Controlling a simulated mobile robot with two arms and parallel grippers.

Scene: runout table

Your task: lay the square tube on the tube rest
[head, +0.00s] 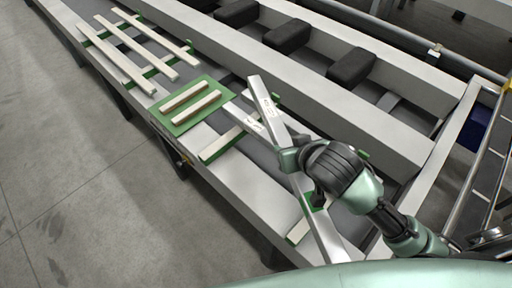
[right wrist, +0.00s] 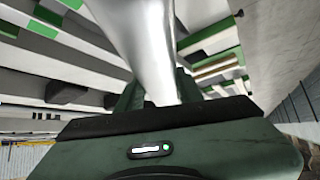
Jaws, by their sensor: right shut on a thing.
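The square tube (head: 266,104) is a long, pale metallic bar with markings near its far end. My right gripper (head: 299,158) is shut around it near its middle, and its near end runs on toward my body. In the right wrist view the tube (right wrist: 148,40) passes between the fingers of the gripper (right wrist: 158,95). Below the tube are a pale bearer with green ends (head: 222,143) and another, partly hidden one (head: 299,231), apparently the tube rest. The tube appears above them; I cannot tell whether it touches. My left gripper is not in view.
A green mat (head: 217,98) with two short pale bars lies left of the tube. Longer pale bars (head: 145,45) lie on green-ended bearers farther back. Another marked pale bar (head: 243,117) lies beside the held tube. Dark blocks (head: 352,67) sit between rails behind. Floor is clear at left.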

